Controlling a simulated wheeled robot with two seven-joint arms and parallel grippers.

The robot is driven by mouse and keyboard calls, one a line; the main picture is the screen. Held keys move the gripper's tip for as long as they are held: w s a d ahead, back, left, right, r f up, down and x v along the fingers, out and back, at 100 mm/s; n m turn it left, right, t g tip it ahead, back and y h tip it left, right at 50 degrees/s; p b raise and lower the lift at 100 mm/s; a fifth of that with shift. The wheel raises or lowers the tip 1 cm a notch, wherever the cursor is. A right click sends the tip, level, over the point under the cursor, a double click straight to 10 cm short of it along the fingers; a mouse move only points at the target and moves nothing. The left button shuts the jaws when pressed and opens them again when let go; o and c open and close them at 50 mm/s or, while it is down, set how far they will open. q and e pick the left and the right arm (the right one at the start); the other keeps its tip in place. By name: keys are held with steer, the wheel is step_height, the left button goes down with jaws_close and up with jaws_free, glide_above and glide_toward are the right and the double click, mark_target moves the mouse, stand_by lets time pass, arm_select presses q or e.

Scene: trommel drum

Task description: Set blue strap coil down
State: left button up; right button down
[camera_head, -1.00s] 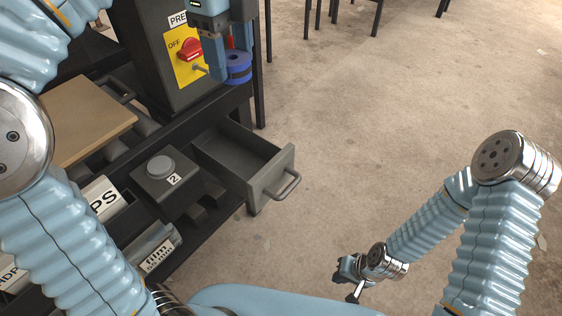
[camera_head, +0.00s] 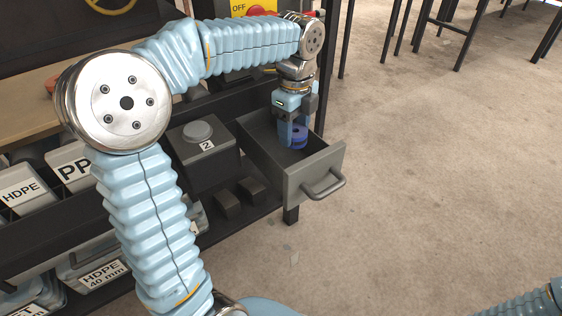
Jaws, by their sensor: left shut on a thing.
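The blue strap coil (camera_head: 299,139) is a small blue ring with a dark band, seen low inside the open grey drawer (camera_head: 321,165). My left gripper (camera_head: 291,133) points down into the drawer and is shut on the coil. I cannot tell whether the coil touches the drawer floor. My right gripper is out of view; only a bit of my right arm shows at the lower right corner.
A grey box marked 2 (camera_head: 203,152) with a round button stands left of the drawer. Bins labelled PP (camera_head: 72,168) and HDPE (camera_head: 27,188) are further left. A yellow panel with a red switch (camera_head: 260,10) is partly hidden behind my left arm.

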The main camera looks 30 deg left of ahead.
arm_select(q)
step_height(320, 180, down, 10)
steer(key=shift+a+r+b, duration=0.1)
steer(key=shift+b, duration=0.85)
steer(key=o, duration=1.2)
step_height(320, 180, up, 12)
steer(key=p, duration=0.2)
steer(key=shift+p, duration=0.35)
